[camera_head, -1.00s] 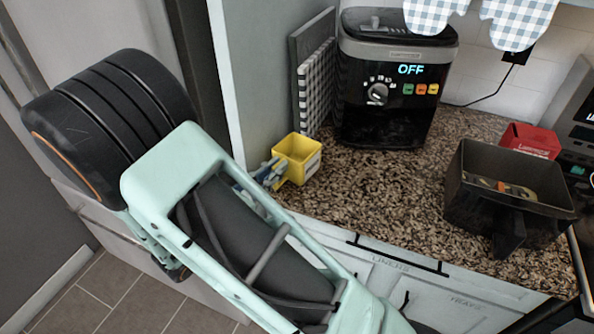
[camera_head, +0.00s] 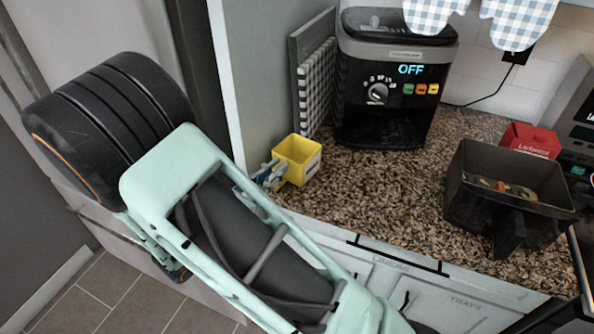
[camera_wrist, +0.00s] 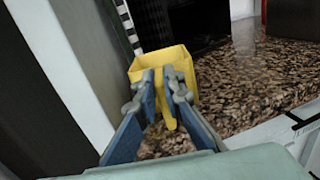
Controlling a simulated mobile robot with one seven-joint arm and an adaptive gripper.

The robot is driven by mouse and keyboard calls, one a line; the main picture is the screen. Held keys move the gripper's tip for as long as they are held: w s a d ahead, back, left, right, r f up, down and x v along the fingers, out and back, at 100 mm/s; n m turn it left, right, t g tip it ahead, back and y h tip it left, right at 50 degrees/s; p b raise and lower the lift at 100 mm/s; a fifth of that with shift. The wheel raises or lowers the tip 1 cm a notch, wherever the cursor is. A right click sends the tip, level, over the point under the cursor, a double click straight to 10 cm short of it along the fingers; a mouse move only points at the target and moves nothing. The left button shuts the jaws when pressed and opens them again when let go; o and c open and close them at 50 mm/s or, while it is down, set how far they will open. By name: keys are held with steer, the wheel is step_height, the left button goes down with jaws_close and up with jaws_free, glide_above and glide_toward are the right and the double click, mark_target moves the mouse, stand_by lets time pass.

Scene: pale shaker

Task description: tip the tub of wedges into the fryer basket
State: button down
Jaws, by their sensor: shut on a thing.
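A small yellow tub (camera_head: 291,171) with a pale label on its side is at the left end of the counter. It looks upright, and I see no wedges in the part of its inside that shows; I cannot tell whether it touches the counter. My gripper (camera_head: 270,175) is at its left side. In the wrist view, my gripper (camera_wrist: 167,100) has its blue-grey fingers on either side of a narrow yellow handle on the tub (camera_wrist: 180,58). The black fryer basket (camera_head: 485,211) stands at the right of the counter, with several small pale and orange pieces inside.
The black fryer (camera_head: 390,115) stands at the back, its display reading OFF. A red box (camera_head: 530,141) is behind the basket. A checked cloth (camera_head: 316,88) and a board stand left of the fryer. Speckled counter (camera_head: 385,190) is clear between tub and basket.

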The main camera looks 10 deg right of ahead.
steer(key=shift+f, duration=0.15)
steer(key=c, duration=2)
jaws_free()
steer(key=shift+o, duration=0.3)
steer(key=o, duration=0.5)
steer(key=shift+o, duration=0.2)
steer(key=shift+a, duration=0.1)
steer(key=v, duration=0.7)
steer(key=shift+p, duration=0.3)
